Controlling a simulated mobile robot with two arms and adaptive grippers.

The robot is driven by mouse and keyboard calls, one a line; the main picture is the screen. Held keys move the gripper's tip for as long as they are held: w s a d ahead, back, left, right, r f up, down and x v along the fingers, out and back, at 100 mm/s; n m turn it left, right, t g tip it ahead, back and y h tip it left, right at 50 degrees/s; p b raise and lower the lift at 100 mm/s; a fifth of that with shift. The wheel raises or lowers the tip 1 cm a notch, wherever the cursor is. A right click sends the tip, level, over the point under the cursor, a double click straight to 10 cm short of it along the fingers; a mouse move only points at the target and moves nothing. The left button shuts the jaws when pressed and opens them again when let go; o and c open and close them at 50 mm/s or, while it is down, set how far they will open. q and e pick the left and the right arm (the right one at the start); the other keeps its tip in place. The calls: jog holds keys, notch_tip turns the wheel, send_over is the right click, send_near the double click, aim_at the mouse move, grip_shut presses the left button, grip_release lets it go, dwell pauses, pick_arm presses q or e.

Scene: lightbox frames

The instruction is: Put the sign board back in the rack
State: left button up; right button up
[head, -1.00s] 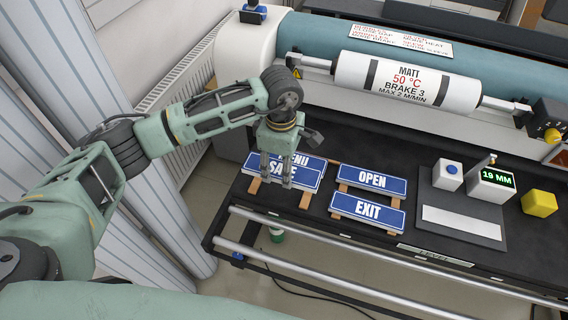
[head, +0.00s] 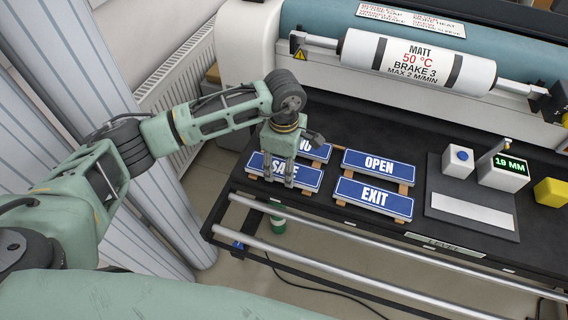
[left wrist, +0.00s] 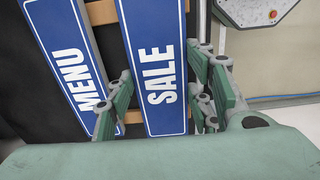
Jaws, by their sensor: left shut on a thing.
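The blue SALE sign board (head: 308,178) is at the front left of the table, beside the EXIT board. My left gripper (head: 280,181) reaches down from above and is shut on the SALE board. In the left wrist view the SALE board (left wrist: 155,35) lies between the fingers, beside the MENU board (left wrist: 66,45) and over wooden rack rails (left wrist: 102,12). In the head view the MENU board (head: 319,153) lies just behind, partly hidden by the gripper. I cannot tell whether the SALE board rests fully on the rails. My right gripper is not in view.
The OPEN board (head: 379,164) and EXIT board (head: 374,198) lie on wooden rails to the right. Further right are a device reading 19 MM (head: 503,172) and a yellow block (head: 551,191). A large roller machine (head: 415,62) stands behind. Metal bars (head: 330,225) run along the front.

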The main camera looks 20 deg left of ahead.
aim_at(284, 169)
pick_arm(q)
jog(key=o, duration=1.4)
notch_tip(284, 169, up, 12)
jog(key=shift+r, duration=0.1)
